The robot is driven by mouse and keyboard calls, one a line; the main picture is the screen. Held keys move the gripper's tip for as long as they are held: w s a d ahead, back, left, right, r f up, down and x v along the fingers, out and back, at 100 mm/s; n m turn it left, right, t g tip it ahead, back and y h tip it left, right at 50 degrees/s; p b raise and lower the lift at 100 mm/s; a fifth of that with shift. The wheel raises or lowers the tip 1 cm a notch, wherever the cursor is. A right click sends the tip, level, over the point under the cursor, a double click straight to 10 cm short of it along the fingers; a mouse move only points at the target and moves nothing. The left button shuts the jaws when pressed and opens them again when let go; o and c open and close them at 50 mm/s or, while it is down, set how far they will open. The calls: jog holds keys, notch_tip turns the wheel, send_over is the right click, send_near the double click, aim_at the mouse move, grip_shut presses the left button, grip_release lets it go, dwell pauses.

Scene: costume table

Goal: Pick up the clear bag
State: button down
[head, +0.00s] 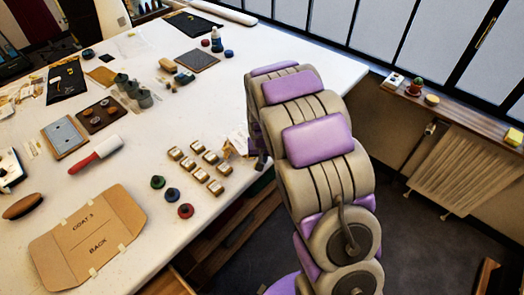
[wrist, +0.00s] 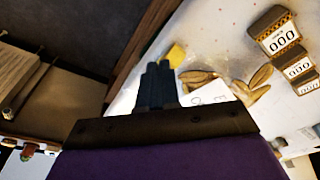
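A clear bag (wrist: 225,88) shows in the wrist view, with tan oval pieces, a white label and a yellow patch at its far end. It lies near the table's edge. In the head view its pale label (head: 237,139) shows just left of my arm. My gripper (wrist: 158,72) has its two dark fingers close together, just left of the bag and overlapping its left side in the picture. I see no bag material clearly between the fingers. In the head view my arm hides most of the gripper.
Several small numbered boxes (head: 198,174) stand left of the bag on the white table (head: 120,190). Three coloured spools (head: 172,194) and a cardboard pattern (head: 88,240) lie nearer the front. The table's edge runs beside my arm, with dark floor (head: 425,245) beyond.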

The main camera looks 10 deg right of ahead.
jog(key=s+a, duration=0.1)
jog(key=s, duration=0.6)
jog(key=shift+s+a+f+p, duration=0.25)
jog(key=shift+a+f+p, duration=0.05)
jog(key=shift+p, duration=0.05)
jog(key=shift+d, duration=0.1)
jog(key=s+a+r+b, duration=0.1)
jog(key=s, duration=0.8)
jog(key=shift+a, duration=0.3)
jog(key=shift+b, duration=0.55)
